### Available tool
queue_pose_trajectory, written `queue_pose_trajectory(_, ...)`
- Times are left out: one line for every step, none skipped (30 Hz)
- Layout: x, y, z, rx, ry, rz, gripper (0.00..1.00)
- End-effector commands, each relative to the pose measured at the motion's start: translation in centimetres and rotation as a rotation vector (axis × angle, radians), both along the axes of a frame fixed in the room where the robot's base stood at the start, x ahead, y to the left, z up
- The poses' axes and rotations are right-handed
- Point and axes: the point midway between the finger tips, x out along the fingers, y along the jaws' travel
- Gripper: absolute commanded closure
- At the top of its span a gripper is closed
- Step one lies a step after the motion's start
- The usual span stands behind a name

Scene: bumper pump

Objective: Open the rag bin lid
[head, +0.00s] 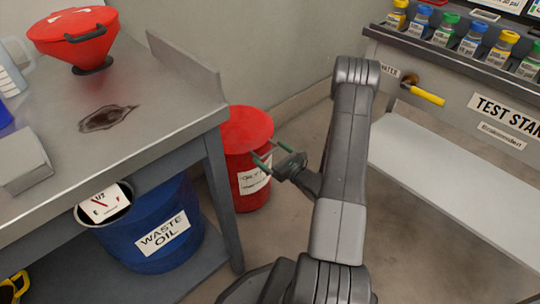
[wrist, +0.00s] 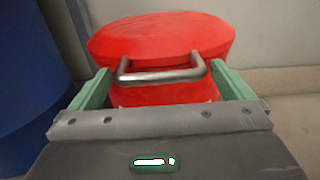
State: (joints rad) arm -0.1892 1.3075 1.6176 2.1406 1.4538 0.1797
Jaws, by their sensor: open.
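The rag bin (head: 252,187) is a red round bin on the floor beside the workbench leg, with a white label on its front. Its red lid (head: 247,128) is down on top; it fills the upper middle of the wrist view (wrist: 160,38). A grey metal bar handle (wrist: 162,76) sits at the lid's front edge in the wrist view. My gripper (head: 264,153) is open with green fingers, in front of the bin. In the wrist view the fingers stand on either side of the handle, which appears between them. I cannot tell whether they touch it.
A blue waste oil drum (head: 150,215) stands left of the bin under the workbench (head: 150,100). A red funnel (head: 75,37) sits on the bench. The test stand (head: 470,110) with a yellow-handled valve (head: 427,95) is at right. Floor between is clear.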

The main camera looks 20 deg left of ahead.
Motion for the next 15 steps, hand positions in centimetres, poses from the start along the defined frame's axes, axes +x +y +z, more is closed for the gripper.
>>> queue_pose_trajectory(0.12, 0.48, -0.10, 0.000, 0.000, 0.001, 0.00)
queue_pose_trajectory(0.21, 0.66, -0.09, 0.000, 0.000, 0.001, 0.00)
queue_pose_trajectory(0.31, 0.82, -0.07, -0.001, 0.001, 0.000, 0.00)
queue_pose_trajectory(0.36, 0.92, -0.06, -0.001, 0.001, 0.000, 0.00)
queue_pose_trajectory(0.39, 0.98, -0.04, 0.000, 0.002, -0.001, 0.00)
queue_pose_trajectory(0.42, 1.04, -0.03, 0.000, 0.002, -0.001, 0.00)
queue_pose_trajectory(0.43, 1.05, -0.02, 0.000, 0.002, -0.001, 0.00)
queue_pose_trajectory(0.44, 1.06, -0.02, 0.000, 0.002, -0.001, 0.00)
queue_pose_trajectory(0.44, 1.06, -0.01, 0.000, 0.002, -0.001, 0.00)
queue_pose_trajectory(0.43, 1.05, -0.01, 0.000, 0.002, -0.001, 0.00)
queue_pose_trajectory(0.43, 1.04, -0.01, 0.000, 0.002, -0.001, 0.00)
queue_pose_trajectory(0.43, 1.04, -0.01, 0.000, 0.002, -0.001, 0.00)
queue_pose_trajectory(0.43, 1.04, -0.01, 0.000, 0.002, -0.001, 0.00)
queue_pose_trajectory(0.42, 1.03, -0.02, 0.000, 0.002, -0.001, 0.06)
queue_pose_trajectory(0.42, 1.03, -0.02, 0.000, 0.002, -0.001, 0.14)
